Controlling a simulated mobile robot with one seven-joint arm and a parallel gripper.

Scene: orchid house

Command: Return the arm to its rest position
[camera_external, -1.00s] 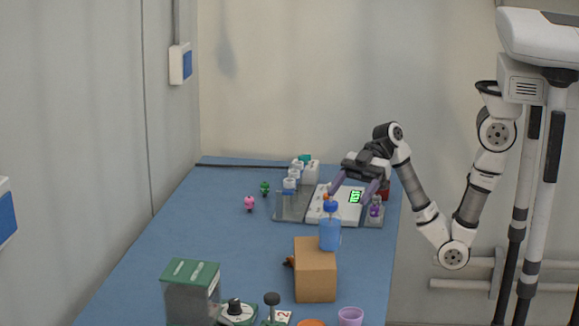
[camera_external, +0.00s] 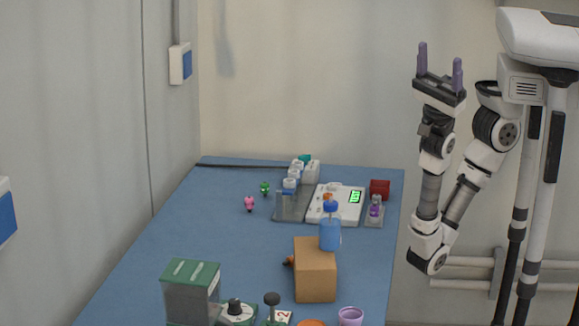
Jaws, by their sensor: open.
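My gripper (camera_external: 440,68) is raised at the right, beyond the table's right edge. Its two purple fingers point up and stand apart with nothing between them. My arm is folded, its forearm upright close to my column, with the elbow at the lower right. The gripper is clear of the table and touches nothing.
The blue table (camera_external: 220,245) carries a white device with a green display (camera_external: 345,203), a red block (camera_external: 380,188), a blue bottle (camera_external: 330,233), a cardboard box (camera_external: 315,272), a green-lidded container (camera_external: 190,295) and a purple cup (camera_external: 350,317). The table's left middle is mostly free.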

